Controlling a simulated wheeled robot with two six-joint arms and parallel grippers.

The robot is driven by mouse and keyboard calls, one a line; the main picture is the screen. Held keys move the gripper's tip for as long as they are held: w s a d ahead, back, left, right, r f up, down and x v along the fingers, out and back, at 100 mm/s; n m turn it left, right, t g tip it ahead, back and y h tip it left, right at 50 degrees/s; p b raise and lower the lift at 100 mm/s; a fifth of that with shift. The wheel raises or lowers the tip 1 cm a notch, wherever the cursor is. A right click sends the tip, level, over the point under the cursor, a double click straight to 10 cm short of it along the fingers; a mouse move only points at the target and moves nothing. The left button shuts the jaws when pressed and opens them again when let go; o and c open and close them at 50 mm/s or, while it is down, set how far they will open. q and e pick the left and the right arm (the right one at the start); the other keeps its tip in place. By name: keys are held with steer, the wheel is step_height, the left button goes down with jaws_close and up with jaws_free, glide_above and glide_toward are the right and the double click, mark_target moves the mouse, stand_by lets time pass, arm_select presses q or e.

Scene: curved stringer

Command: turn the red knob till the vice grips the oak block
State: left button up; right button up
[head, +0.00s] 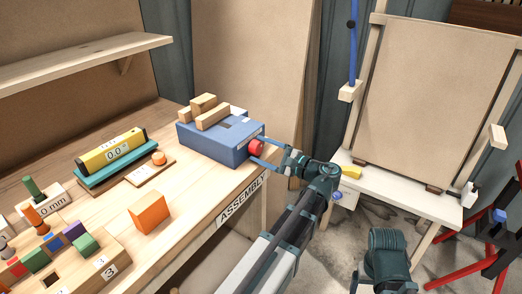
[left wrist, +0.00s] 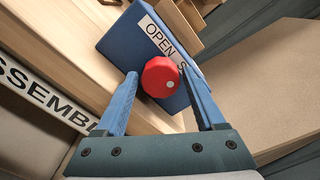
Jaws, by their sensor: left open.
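The blue vice (head: 205,143) stands at the far right corner of the bench, with several pale wooden pieces on top. The raised middle piece (head: 203,101) looks like the oak block between two wooden jaws; I cannot tell if they touch it. The red knob (head: 256,147) is on the vice's right side. In the left wrist view the knob (left wrist: 160,77) has a white dot at its lower right, beside a label reading OPEN. My left gripper (head: 260,151) is open, its blue fingers either side of the knob, with a visible gap at the left finger.
A yellow level reading 0.0 (head: 112,153), an orange block (head: 150,213) and a tray of coloured blocks (head: 100,264) lie on the bench to the left. An easel with a white ledge (head: 400,196) stands at the right. The bench edge is labelled ASSEMBLY (head: 240,199).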

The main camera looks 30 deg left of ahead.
arm_select(q)
steer(key=shift+a, duration=0.2)
steer(key=c, duration=1.1)
steer(key=shift+m, duration=0.3)
steer(key=o, duration=1.1)
